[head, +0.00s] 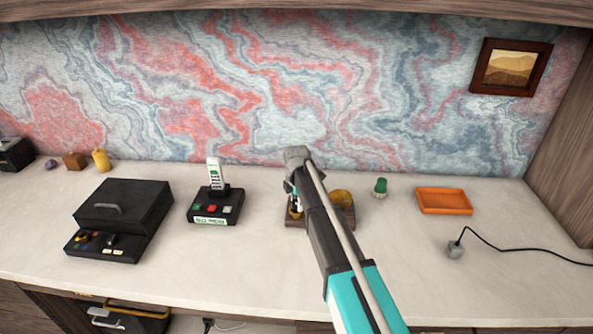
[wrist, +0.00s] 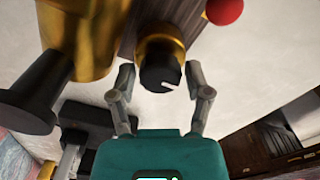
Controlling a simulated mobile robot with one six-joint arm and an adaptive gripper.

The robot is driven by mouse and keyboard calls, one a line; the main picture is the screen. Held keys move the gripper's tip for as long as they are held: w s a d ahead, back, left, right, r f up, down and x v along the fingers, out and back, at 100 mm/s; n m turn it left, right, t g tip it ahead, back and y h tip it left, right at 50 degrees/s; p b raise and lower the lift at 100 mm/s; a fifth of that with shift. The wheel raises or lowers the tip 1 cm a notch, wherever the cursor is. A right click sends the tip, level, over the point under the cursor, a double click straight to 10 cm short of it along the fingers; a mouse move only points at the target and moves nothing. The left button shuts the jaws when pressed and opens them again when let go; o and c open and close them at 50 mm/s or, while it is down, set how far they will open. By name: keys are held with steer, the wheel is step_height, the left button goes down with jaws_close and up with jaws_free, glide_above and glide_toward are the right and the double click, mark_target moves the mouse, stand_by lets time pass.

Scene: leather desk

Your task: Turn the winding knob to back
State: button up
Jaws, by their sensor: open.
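In the wrist view a black round knob (wrist: 160,72) with a short white mark near its lower right edge sits on a brass collar (wrist: 158,42). It appears to be the winding knob; no "back" label is readable. My gripper (wrist: 161,76) is open, with one finger on each side of the knob. I cannot tell whether either finger touches it.
In the wrist view a large brass body (wrist: 80,35), a black flared part (wrist: 32,95) and a red ball (wrist: 224,10) are close by. The desk front is mostly clear.

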steer(key=m, duration=0.5)
steer(key=shift+m, duration=0.4)
steer(key=m, duration=0.5)
steer(key=shift+m, duration=0.3)
steer(key=m, duration=1.6)
steer(key=shift+m, duration=0.4)
steer(key=m, duration=0.5)
steer(key=shift+m, duration=0.3)
steer(key=m, duration=0.5)
steer(key=shift+m, duration=0.3)
steer(key=m, duration=0.5)
steer(key=shift+m, duration=0.3)
step_height(320, 180, up, 14)
steer(key=p, duration=1.3)
steer(key=shift+p, duration=0.4)
